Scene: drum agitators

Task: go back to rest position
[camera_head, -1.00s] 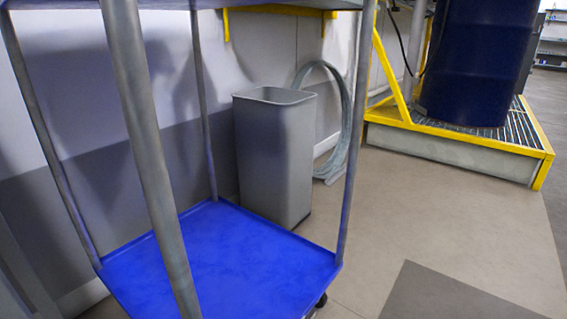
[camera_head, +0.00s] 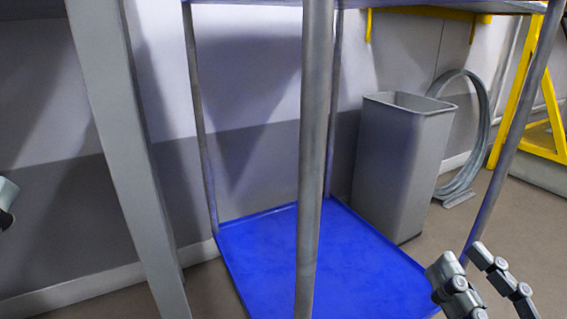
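My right gripper (camera_head: 472,262) shows at the lower right, in front of the cart's right side. Its two jointed grey fingers are spread apart with nothing between them, so it is open. At the left edge a small rounded grey part with a dark end (camera_head: 7,200) shows; it looks like a piece of my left arm, and the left gripper's fingers are not visible there. No held object is in view.
A cart with a blue lower shelf (camera_head: 265,245) and grey posts stands ahead. A grey bin (camera_head: 400,165) and a coiled hose (camera_head: 478,130) stand behind it by the wall. A grey upright (camera_head: 125,160) is at left. A yellow frame (camera_head: 515,95) is at right.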

